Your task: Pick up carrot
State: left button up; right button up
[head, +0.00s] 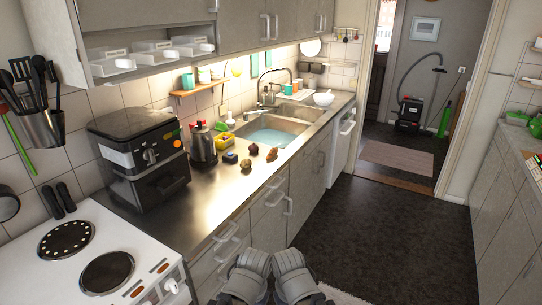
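No carrot can be made out for certain. Several small brownish, vegetable-like lumps lie on the steel counter before the sink: an orange-brown one (271,154), a round brown one (253,149) and a darker one (246,163). They are too small to tell which, if any, is the carrot. Two grey links of my own arms show side by side at the bottom edge, well short of the counter items. Neither gripper's fingers can be seen.
The sink (268,135) lies beyond, the white cooker (70,260) at the near left. The dark floor (390,235) to the right is clear.

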aim_at(273, 151)
jog(key=i+l+u, duration=0.15)
jog(key=i+l, duration=0.2)
jog(key=i+l+u, duration=0.2)
jog(key=i+l, duration=0.2)
jog(key=i+l+u, duration=0.15)
jog(key=i+l, duration=0.25)
jog(key=i+l+u, duration=0.15)
jog(key=i+l, duration=0.2)
jog(key=l, duration=0.2)
jog(key=i+l+u, duration=0.2)
jog(key=l, duration=0.3)
jog(key=i, duration=0.1)
